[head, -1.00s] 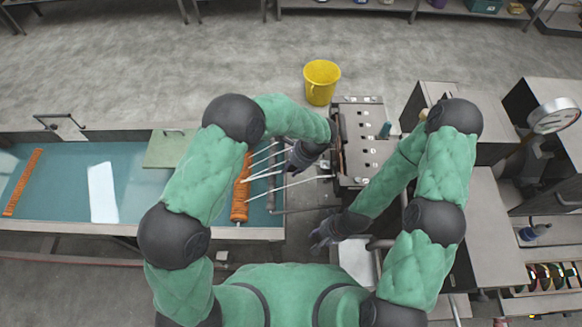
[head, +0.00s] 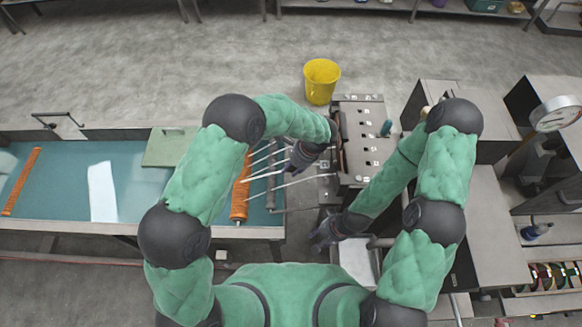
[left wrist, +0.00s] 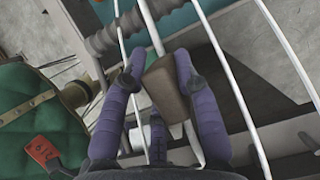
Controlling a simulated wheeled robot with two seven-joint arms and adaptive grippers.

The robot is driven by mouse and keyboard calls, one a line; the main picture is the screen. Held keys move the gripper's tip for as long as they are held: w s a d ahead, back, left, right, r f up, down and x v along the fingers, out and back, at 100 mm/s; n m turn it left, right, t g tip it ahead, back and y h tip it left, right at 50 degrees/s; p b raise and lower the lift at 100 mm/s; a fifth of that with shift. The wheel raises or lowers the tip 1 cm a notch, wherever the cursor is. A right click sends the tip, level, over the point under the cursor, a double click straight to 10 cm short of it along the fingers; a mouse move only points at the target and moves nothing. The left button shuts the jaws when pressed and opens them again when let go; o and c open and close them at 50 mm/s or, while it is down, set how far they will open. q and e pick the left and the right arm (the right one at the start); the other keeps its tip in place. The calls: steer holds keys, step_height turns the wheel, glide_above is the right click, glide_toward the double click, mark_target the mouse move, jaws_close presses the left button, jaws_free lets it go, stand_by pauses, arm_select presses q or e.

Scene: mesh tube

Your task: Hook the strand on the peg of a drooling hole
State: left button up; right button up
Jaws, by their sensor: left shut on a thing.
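Several white strands (head: 290,184) fan out from the orange roller (head: 240,195) toward the machine's left side in the head view. My left gripper (head: 302,158) is among the upper strands beside the machine (head: 358,145). In the left wrist view its purple fingers (left wrist: 158,85) are shut on a brown-grey block (left wrist: 170,88). One strand (left wrist: 150,25) runs down to this block and passes behind it; I cannot tell whether the fingers pinch it too. My right gripper (head: 322,235) hangs lower, below the strands, its fingers too small to read. The holes and pegs cannot be made out.
A water trough (head: 65,190) with a green board (head: 170,147) lies at the left. A grey ribbed bar (left wrist: 125,28) crosses near the strands. A yellow bucket (head: 321,82) stands on the floor behind. Cabinets and a dial gauge (head: 555,115) are at the right.

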arm_select(q)
steer(key=shift+f+b, duration=0.7)
steer(key=shift+f, duration=0.15)
stand_by(0.7)
steer(key=o, duration=1.2)
steer(key=shift+c, duration=0.2)
steer(key=v, duration=1.2)
